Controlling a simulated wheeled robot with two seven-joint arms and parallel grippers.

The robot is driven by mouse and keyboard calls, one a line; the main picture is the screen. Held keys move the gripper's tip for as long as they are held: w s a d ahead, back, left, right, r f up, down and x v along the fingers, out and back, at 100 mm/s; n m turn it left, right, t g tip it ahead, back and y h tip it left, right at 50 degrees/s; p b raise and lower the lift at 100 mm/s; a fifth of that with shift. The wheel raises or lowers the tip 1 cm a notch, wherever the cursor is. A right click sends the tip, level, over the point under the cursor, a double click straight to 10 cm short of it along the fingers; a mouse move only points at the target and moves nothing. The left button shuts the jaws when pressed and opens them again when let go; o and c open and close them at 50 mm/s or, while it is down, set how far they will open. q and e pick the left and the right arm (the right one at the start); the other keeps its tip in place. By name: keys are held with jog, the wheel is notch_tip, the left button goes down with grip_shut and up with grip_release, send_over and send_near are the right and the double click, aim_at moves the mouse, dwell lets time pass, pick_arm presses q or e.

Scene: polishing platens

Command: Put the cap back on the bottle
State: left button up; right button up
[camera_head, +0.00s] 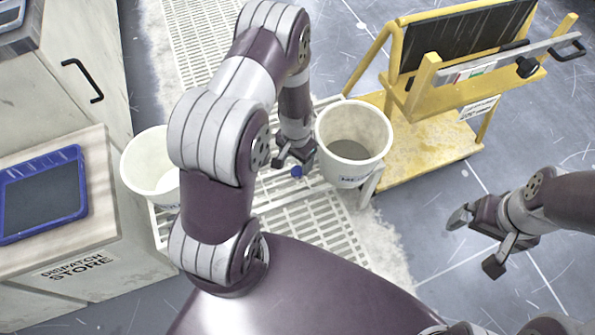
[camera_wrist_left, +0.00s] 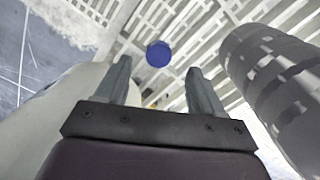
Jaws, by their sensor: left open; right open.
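A small round blue cap (camera_head: 297,172) shows over the white slatted grating, just left of the right-hand white bucket. My left gripper (camera_head: 294,163) is open beside it, pointing down. In the left wrist view the cap (camera_wrist_left: 158,54) appears between and slightly beyond the open fingertips (camera_wrist_left: 158,67), with a gap on both sides. I cannot tell what the cap rests on. I cannot make out the bottle for certain in either view. My right gripper (camera_head: 475,242) is open and empty over the floor at the right.
White buckets stand to the right (camera_head: 371,169) and left (camera_head: 137,160) on the slatted grating (camera_head: 315,222). The right bucket is close to my left gripper. A yellow trolley (camera_head: 436,149) stands at upper right. A counter (camera_head: 95,205) with a blue tray (camera_head: 84,205) is at left.

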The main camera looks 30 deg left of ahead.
aim_at(297, 172)
pick_arm(q)
notch_tip(297, 172, down, 5)
jog(key=b, duration=0.3)
jog(key=shift+f, duration=0.15)
jog(key=shift+c, duration=0.3)
jog(key=c, duration=1.1)
jog(key=shift+o, duration=0.2)
